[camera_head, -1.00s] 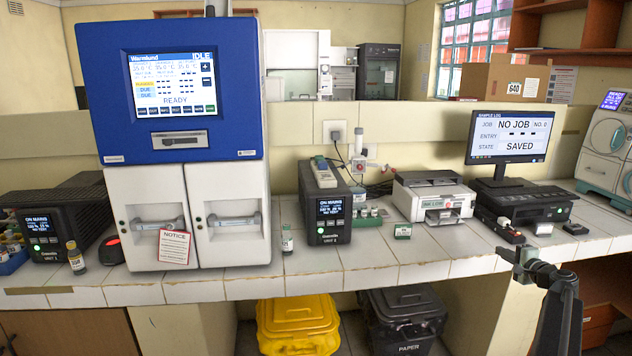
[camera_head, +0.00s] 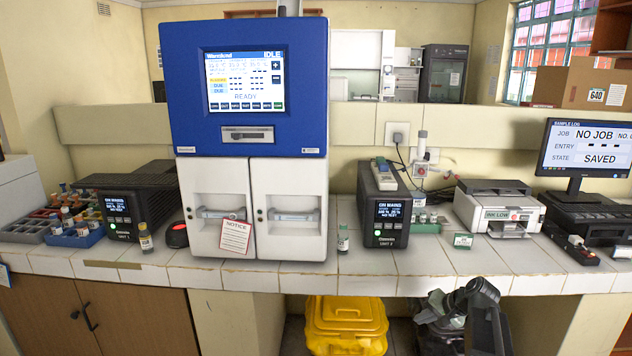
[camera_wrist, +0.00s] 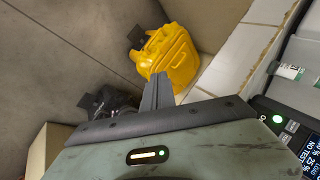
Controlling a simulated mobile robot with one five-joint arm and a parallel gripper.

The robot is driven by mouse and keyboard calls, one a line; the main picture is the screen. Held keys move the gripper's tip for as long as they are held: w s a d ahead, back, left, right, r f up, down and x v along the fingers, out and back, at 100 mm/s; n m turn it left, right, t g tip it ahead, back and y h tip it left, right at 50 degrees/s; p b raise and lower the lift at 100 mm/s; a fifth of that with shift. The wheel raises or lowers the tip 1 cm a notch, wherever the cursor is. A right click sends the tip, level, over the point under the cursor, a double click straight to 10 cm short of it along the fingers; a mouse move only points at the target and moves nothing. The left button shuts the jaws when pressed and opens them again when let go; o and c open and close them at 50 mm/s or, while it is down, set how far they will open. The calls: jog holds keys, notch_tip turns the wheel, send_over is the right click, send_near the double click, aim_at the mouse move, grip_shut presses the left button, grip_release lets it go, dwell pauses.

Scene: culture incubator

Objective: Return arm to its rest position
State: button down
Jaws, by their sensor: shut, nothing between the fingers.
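My gripper (camera_head: 432,312) is at the lower right of the head view, in front of the counter and below its top edge, with my folded arm beside it. In the wrist view the fingers (camera_wrist: 157,92) are together with nothing between them. They point toward the floor area and the yellow bin. The gripper touches nothing that I can see.
The tiled counter (camera_head: 300,277) carries a blue and white incubator (camera_head: 245,90), black units, small vials, a printer (camera_head: 498,205) and a monitor (camera_head: 590,148). Below it stand a yellow bin (camera_head: 345,325) and a black bin (camera_wrist: 110,103). Floor (camera_wrist: 60,60) beside the bins is clear.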

jog(key=s+a+f+n+g+h, duration=0.2)
jog(key=s+a+f+n+g, duration=0.1)
jog(key=s+a, duration=0.55)
jog(key=s+a+f+n+g+h, duration=0.2)
jog(key=s+a+n+g, duration=0.15)
jog(key=s+a, duration=0.5)
notch_tip(320, 180, up, 12)
jog(key=p, duration=1.2)
jog(key=shift+s+d, duration=0.15)
jog(key=shift+s, duration=0.05)
jog(key=shift+r, duration=0.1)
